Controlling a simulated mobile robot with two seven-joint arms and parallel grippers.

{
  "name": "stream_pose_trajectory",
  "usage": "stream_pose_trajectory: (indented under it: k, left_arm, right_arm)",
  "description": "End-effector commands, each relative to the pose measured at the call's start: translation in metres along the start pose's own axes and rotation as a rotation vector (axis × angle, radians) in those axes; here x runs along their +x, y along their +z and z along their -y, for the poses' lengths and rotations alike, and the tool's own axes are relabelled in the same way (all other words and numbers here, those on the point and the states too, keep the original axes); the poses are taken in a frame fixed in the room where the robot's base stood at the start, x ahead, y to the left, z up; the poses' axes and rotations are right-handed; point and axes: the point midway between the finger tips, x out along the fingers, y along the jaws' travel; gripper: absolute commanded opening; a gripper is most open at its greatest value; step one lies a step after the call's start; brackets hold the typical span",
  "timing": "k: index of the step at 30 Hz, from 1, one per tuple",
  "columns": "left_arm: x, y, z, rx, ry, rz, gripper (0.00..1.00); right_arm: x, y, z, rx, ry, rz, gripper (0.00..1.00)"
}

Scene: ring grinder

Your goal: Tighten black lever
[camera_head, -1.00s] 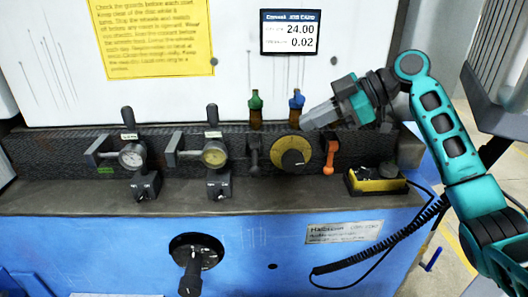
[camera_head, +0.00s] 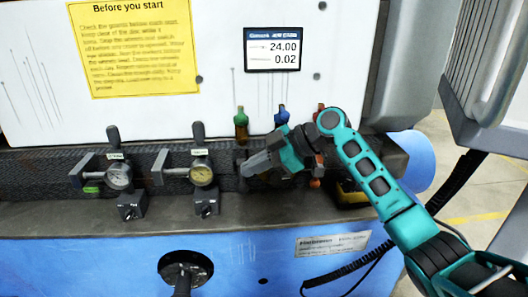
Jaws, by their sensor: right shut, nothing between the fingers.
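A small black lever (camera_head: 241,157) hangs on the dark panel below the green-topped valve. My right gripper (camera_head: 246,168) is shut and empty, pointing left, with its tips close beside this lever. I cannot tell whether they touch it. The gripper covers the round yellow dial and most of the orange lever (camera_head: 316,183). My left gripper is not in view.
Two gauges (camera_head: 119,177) (camera_head: 202,174) with black upright handles stand on the panel to the left. Green (camera_head: 241,124) and blue (camera_head: 281,116) valves stand behind the gripper. A yellow-black box (camera_head: 350,194) is partly hidden behind my right arm. A screen (camera_head: 272,49) hangs above.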

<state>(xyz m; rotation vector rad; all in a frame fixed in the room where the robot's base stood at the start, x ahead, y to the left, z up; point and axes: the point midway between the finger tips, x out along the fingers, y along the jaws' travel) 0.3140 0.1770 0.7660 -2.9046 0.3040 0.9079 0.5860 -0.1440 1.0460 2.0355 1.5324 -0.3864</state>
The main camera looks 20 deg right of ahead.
Motion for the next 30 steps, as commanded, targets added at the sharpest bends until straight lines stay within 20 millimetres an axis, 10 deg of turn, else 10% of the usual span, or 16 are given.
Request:
stream_pose_trajectory:
  k: [30]
  left_arm:
    - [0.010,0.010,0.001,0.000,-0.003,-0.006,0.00]
  right_arm:
    - [0.011,0.013,0.002,-0.065,0.043,0.001,0.00]
